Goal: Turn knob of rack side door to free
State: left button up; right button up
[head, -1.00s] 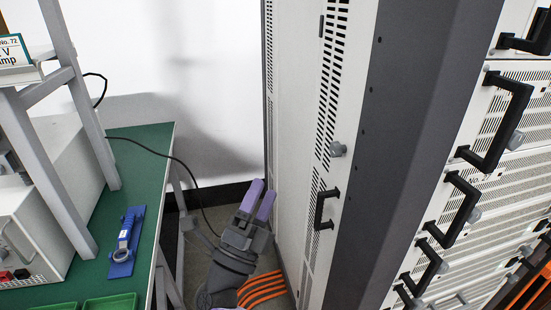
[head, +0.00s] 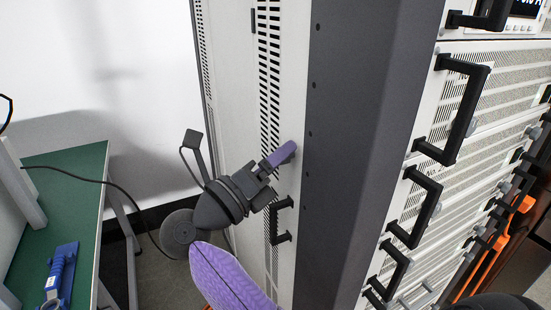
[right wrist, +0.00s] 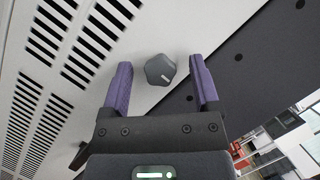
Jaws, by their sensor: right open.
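The rack's side door (head: 235,120) is a light grey panel with rows of dark slots and a black handle (head: 281,222). In the right wrist view, its knob (right wrist: 160,69) is a small grey lobed knob with a short pale mark towards its lower right. My right gripper (head: 280,156) is at the door above the handle, with purple fingers. In the right wrist view, the open fingers stand on either side of the knob, with a gap on each side. In the head view the gripper hides the knob. My left gripper is not in view.
The dark grey rack corner post (head: 350,150) is just right of the knob. Black handles (head: 465,110) stick out from the rack front. A green-topped bench (head: 60,190) with a blue tool (head: 62,275) is at the left. Floor between bench and rack is partly clear.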

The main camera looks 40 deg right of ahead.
jog(key=c, duration=0.4)
grip_shut()
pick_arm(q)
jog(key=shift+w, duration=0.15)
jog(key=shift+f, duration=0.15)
pick_arm(e)
jog(key=shift+f, duration=0.1)
